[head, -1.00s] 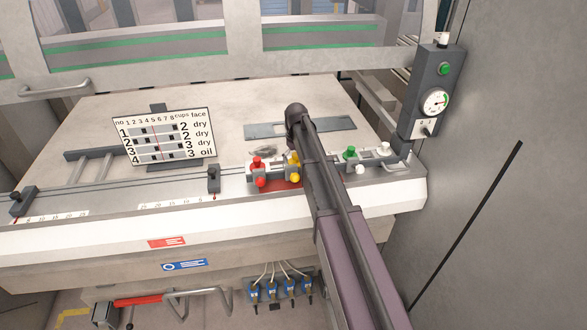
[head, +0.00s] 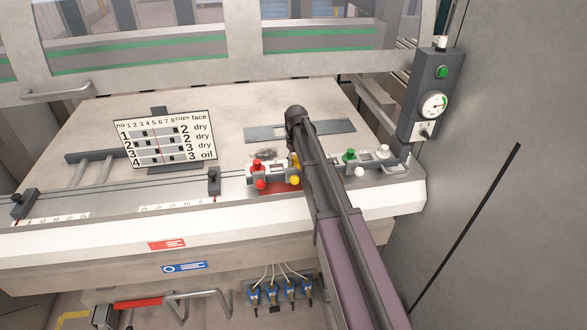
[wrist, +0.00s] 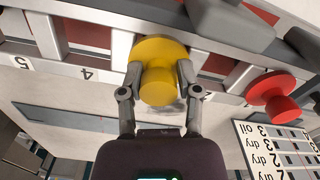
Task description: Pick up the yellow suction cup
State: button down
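The yellow suction cup (wrist: 157,88) has a wide round flange and a narrower stem, and sits at the rack in the middle of the wrist view. In the head view yellow parts (head: 295,180) show just left of my arm, partly covered by it. My gripper (wrist: 159,75) has one finger on each side of the yellow stem. The fingers are bent inward and appear to touch it, with their tips by the flange. The head view hides the fingers behind my arm.
A red cup (wrist: 273,92) sits beside the yellow one, with green (head: 350,154) and white (head: 383,149) ones right of my arm. A sign (head: 165,138) stands on the table at left. A control box with a gauge (head: 434,105) is at right.

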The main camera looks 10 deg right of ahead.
jog(key=shift+s, duration=0.15)
dwell(0.4)
jog(key=shift+w+r+p, duration=0.25)
jog(key=shift+r+p, duration=0.35)
jog(key=shift+p, duration=0.35)
notch_tip(320, 180, up, 8)
jog(key=p, duration=0.8)
jog(key=shift+r, duration=0.2)
